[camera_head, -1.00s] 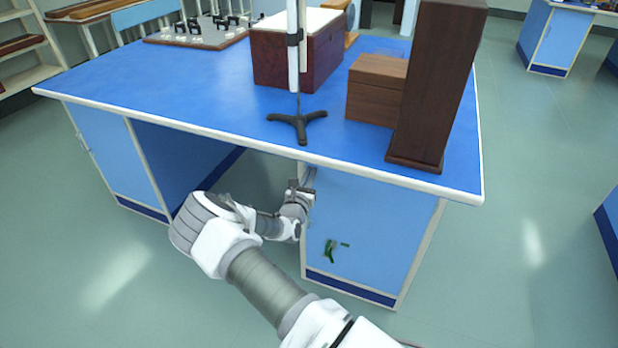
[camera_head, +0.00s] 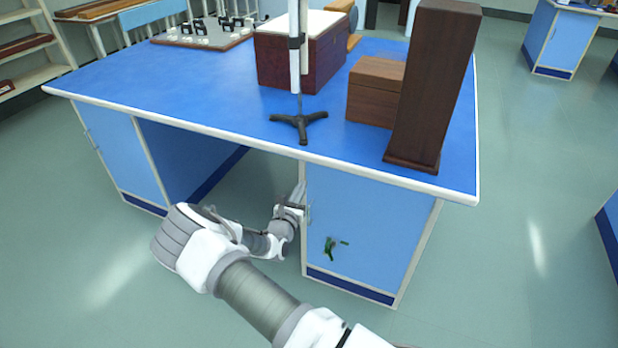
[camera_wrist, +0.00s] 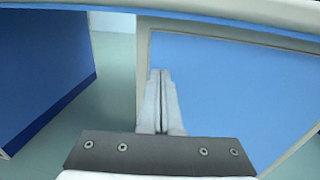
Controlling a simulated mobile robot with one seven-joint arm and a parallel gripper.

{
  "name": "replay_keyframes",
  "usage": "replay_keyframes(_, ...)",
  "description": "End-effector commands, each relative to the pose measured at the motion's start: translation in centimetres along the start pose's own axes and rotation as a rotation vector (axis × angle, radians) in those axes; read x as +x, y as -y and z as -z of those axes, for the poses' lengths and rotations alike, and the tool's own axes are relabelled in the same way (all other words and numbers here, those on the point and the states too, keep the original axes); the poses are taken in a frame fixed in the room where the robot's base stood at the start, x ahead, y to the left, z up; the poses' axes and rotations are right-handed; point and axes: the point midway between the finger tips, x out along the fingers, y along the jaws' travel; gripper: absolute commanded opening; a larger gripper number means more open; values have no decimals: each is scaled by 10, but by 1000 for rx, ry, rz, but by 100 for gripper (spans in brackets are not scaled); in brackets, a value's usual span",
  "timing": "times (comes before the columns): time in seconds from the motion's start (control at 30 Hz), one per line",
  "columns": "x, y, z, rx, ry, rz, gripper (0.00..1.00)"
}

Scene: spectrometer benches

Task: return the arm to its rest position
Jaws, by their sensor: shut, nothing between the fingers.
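My gripper shows in the wrist view (camera_wrist: 161,100), with its two pale fingers side by side, shut and empty. They point toward the front of the blue bench cabinet (camera_wrist: 230,85), below the pale tabletop edge. In the head view my arm reaches out from the bottom, bends at the elbow, and its wrist end is under the front edge of the blue-topped bench (camera_head: 190,85), beside the left edge of the right cabinet (camera_head: 368,230). The fingertips are hard to make out there. I cannot tell whether they touch the cabinet.
A black-footed stand (camera_head: 299,122) is near the bench's front edge. A tall dark wooden box (camera_head: 432,85), a smaller brown box (camera_head: 376,92) and a reddish chest (camera_head: 296,60) stand on top. Green markings (camera_head: 331,247) show on the cabinet. Floor at left is clear.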

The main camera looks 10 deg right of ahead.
Motion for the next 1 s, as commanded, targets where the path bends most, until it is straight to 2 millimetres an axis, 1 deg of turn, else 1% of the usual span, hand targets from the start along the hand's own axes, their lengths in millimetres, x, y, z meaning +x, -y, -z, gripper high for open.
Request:
replay_keyframes(0.03,-12,-2,-3,-1,-2,-1,0)
replay_keyframes(0.1,-27,-3,-2,-1,-1,-1,0)
replay_keyframes(0.2,-45,-5,-2,-1,-1,-1,0)
replay_keyframes(0.3,-57,-6,-1,1,0,0,0)
replay_keyframes(0.47,-66,-7,0,0,0,1,0)
replay_keyframes(0.57,-67,-7,0,1,0,2,0)
replay_keyframes(0.67,-66,-4,-5,17,0,19,0)
replay_keyframes(0.77,-62,6,-20,71,-1,81,0)
replay_keyframes(0.87,-59,25,-45,166,-8,190,0)
replay_keyframes(0.9,-58,35,-56,211,-11,243,0)
replay_keyframes(1.0,-60,60,-82,327,-23,374,0)
